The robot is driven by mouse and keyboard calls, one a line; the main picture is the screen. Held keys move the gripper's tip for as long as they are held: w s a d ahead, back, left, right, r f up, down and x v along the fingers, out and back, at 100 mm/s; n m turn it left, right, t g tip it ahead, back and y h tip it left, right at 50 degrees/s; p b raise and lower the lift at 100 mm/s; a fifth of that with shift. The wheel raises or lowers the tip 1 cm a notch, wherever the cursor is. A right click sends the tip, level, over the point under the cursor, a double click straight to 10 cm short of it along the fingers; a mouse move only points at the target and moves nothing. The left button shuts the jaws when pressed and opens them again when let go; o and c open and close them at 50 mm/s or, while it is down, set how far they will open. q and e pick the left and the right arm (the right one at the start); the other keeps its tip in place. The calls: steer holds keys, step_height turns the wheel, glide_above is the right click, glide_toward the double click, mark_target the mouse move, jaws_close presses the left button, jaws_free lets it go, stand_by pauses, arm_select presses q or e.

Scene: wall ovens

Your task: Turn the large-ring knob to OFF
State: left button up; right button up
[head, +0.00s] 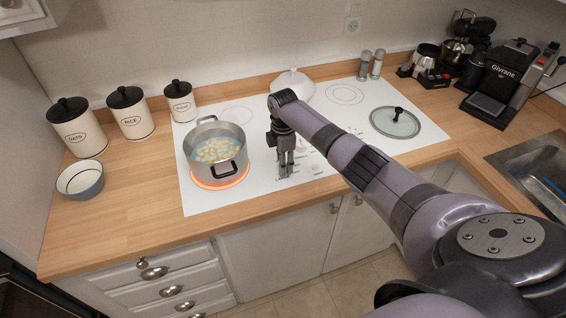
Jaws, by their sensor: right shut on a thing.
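My right gripper (286,165) points down over the middle of the white cooktop (245,193), to the right of the pot. Its fingers are shut on a small control knob that they mostly hide. I cannot read the knob's pointer or its marks. A steel pot (214,136) with pale yellow pieces in liquid stands on the front left ring (220,184). That ring glows orange-red around the pot's base. My left gripper is not in view.
A glass lid (395,122) lies on the cooktop's right side. A white kettle-like vessel (292,84) stands behind my gripper. Labelled canisters (130,112) and a bowl (80,180) are at left. A coffee machine (503,75) and a sink (540,165) are at right.

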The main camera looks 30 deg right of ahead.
stand_by(0.5)
steer(key=o, duration=1.1)
steer(key=shift+o, duration=0.2)
step_height(320, 180, up, 12)
